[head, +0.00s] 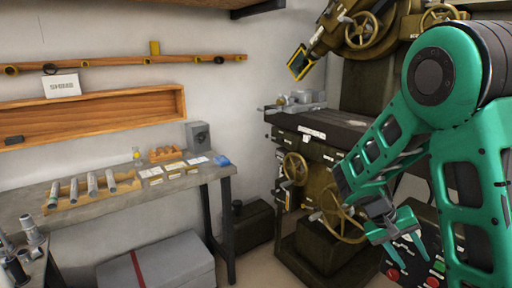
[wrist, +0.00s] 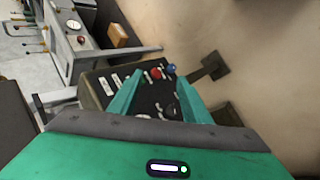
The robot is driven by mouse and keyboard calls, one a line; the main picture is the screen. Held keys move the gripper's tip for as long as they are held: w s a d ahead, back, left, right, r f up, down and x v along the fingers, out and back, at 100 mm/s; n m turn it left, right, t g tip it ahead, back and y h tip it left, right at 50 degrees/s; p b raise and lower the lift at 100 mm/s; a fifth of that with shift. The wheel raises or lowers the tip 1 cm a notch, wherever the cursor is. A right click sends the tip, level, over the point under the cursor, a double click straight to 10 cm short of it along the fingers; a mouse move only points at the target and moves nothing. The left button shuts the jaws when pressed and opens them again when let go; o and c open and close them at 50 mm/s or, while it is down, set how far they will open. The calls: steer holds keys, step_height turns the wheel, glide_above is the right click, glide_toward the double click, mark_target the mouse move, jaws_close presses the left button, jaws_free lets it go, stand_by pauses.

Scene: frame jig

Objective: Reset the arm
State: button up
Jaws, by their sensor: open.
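My gripper (head: 398,238) hangs at the right of the head view, at the end of my green arm (head: 378,150). Its two green fingers point down and are spread apart, with nothing between them. In the wrist view my gripper (wrist: 153,98) shows as two separate fingers over a dark control panel (wrist: 140,88). That panel also shows in the head view behind the fingers (head: 432,262). I cannot tell how far the fingertips are from it.
A large milling machine (head: 322,130) with handwheels stands left of my arm. A workbench (head: 135,190) with several metal cylinders and cards runs along the left wall. A grey chest (head: 165,265) is below it. Bare floor (wrist: 220,40) shows in the wrist view.

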steer(key=s+a+r+m+t+y, duration=0.1)
steer(key=s+r+y, duration=0.3)
steer(key=s, duration=0.8)
steer(key=s+a+r+m+y, duration=0.1)
steer(key=s+r+m+y, duration=0.1)
steer(key=s, duration=1)
step_height(320, 180, up, 3)
steer(key=shift+s+f+t+y, duration=0.15)
steer(key=shift+t+y, duration=0.25)
steer(key=shift+y, duration=0.5)
steer(key=shift+w+f, duration=0.2)
steer(key=shift+w, duration=0.45)
